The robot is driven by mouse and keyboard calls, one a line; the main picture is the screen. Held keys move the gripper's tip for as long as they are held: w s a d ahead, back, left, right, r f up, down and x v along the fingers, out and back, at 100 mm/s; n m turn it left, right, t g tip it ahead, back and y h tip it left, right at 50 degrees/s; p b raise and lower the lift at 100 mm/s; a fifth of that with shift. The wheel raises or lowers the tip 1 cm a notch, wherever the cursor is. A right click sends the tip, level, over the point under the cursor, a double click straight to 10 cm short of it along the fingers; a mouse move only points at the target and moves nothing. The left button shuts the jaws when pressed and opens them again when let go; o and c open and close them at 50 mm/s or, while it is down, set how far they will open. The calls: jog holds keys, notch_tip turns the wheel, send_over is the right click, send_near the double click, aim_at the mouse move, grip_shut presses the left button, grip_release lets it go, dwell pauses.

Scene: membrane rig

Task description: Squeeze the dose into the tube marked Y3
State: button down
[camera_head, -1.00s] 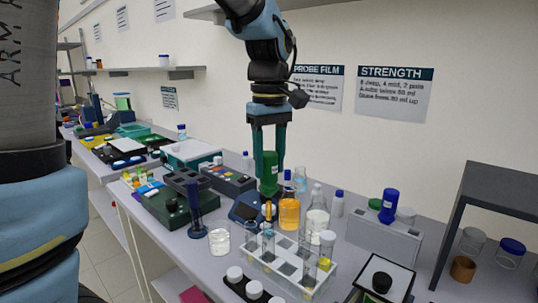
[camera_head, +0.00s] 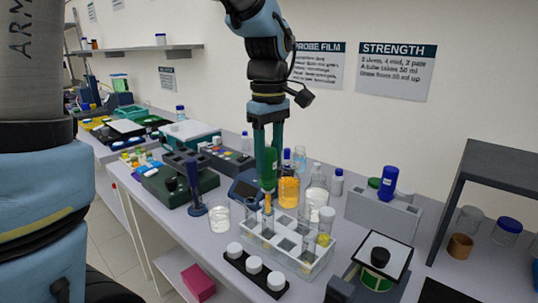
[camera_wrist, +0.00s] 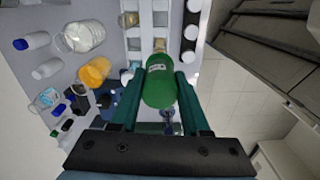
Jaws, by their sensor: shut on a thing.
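My gripper (camera_head: 268,148) is shut on a green bottle (camera_head: 268,168), which hangs upright between the two fingers. The wrist view shows the bottle (camera_wrist: 160,82) between the fingers too. Its narrow lower end is over the back-left part of a clear tube rack (camera_head: 290,250); I cannot tell whether it touches or lines up with a tube there. The rack has several square openings. A tube with yellow contents (camera_head: 324,236) stands at its right end. The rack also shows in the wrist view (camera_wrist: 135,45). No Y3 mark is readable.
A black holder with white-capped vials (camera_head: 254,266) stands in front of the rack. An orange bottle (camera_head: 288,192), a flask (camera_head: 316,198) and a beaker (camera_head: 219,218) stand close behind and left. A grey block with a blue bottle (camera_head: 389,182) is right. A grey shelf frame (camera_head: 490,160) stands far right.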

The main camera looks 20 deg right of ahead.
aim_at(269, 182)
jog(key=shift+f+b, duration=1.3)
jog(key=shift+f, duration=1.2)
jog(key=c, duration=1)
grip_release()
grip_shut()
jog(key=shift+f, duration=0.3)
jog(key=shift+f+b, duration=0.75)
jog(key=shift+f, duration=0.1)
jog(key=shift+r, duration=0.1)
jog(key=shift+r+p, duration=0.45)
jog(key=shift+p, duration=0.05)
notch_tip(269, 182, up, 10)
jog(key=p, duration=0.8)
jog(key=shift+p, duration=0.3)
